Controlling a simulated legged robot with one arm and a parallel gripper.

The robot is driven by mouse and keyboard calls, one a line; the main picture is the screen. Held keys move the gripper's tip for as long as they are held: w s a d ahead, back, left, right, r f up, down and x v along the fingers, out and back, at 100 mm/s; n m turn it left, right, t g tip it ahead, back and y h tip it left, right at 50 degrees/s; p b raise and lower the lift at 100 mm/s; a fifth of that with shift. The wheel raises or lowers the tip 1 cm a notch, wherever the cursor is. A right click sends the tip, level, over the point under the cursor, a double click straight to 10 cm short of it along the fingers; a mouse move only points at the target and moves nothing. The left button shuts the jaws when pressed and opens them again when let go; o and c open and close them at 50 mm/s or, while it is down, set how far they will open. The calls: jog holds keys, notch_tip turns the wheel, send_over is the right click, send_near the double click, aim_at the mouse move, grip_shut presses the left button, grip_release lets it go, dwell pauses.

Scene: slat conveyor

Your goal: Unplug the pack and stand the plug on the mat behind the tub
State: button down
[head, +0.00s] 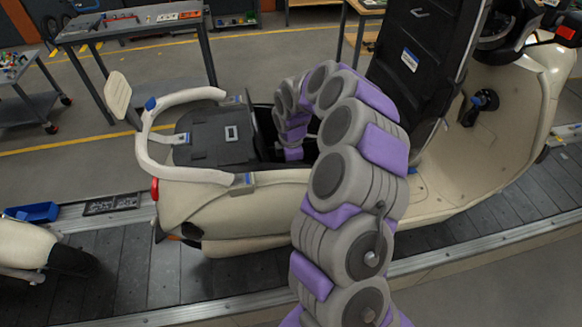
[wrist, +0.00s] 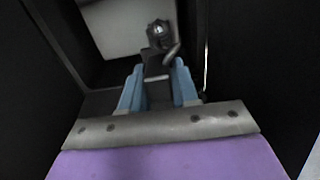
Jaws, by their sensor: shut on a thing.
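The cream scooter's seat is raised, and the dark tub (head: 262,128) lies open beneath it. Behind the tub is a flat dark mat (head: 205,145) with a small pale square outline. My arm reaches down into the tub, and my gripper is hidden in the head view. In the wrist view my gripper (wrist: 158,78) has its blue fingers shut on a dark plug (wrist: 156,68). A round metallic fitting (wrist: 158,32) is just beyond it, with a short curved piece beside it. A pale grey surface (wrist: 122,28), perhaps the pack, shows there. I cannot tell whether plug and fitting touch.
Dark tub walls (wrist: 35,90) stand close on both sides of my gripper. The raised black seat (head: 415,65) stands right of my arm. A cream grab rail (head: 150,145) curves around the mat. A blue tray (head: 32,212) lies at the left by the conveyor (head: 130,265).

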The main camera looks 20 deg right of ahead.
jog(key=shift+r+p, duration=2.5)
jog(key=shift+r, duration=3.15)
notch_tip(320, 180, up, 12)
jog(key=p, duration=0.5)
jog(key=shift+p, duration=0.4)
notch_tip(320, 180, up, 7)
jog(key=p, duration=0.4)
jog(key=shift+f, duration=0.15)
